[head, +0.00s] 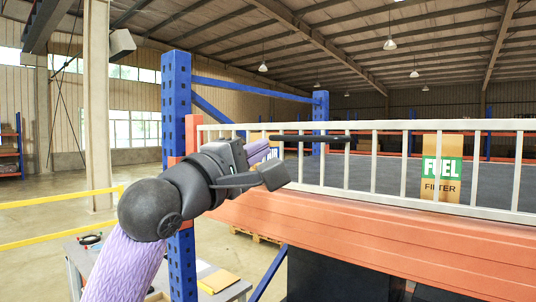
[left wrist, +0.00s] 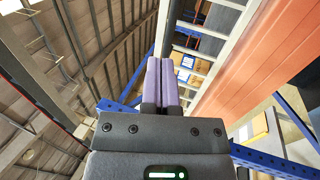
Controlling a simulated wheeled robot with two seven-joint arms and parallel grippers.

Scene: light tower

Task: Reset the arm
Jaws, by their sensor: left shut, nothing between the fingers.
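My left arm comes in from the lower left of the head view and reaches up in front of the rack. My left gripper (head: 262,150) is raised near the rack's white railing, by the blue upright. Its purple fingers are partly hidden behind the dark wrist parts in the head view. In the left wrist view the two purple fingers of the gripper (left wrist: 161,80) lie side by side, shut, with nothing between them. My right gripper is in neither view.
A blue rack upright (head: 176,100) stands close behind my arm. An orange shelf beam (head: 390,240) and white railing (head: 376,160) extend right. A FUEL FILTER box (head: 441,172) stands behind the railing. A table (head: 228,292) is below. A yellow barrier (head: 60,201) stands left.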

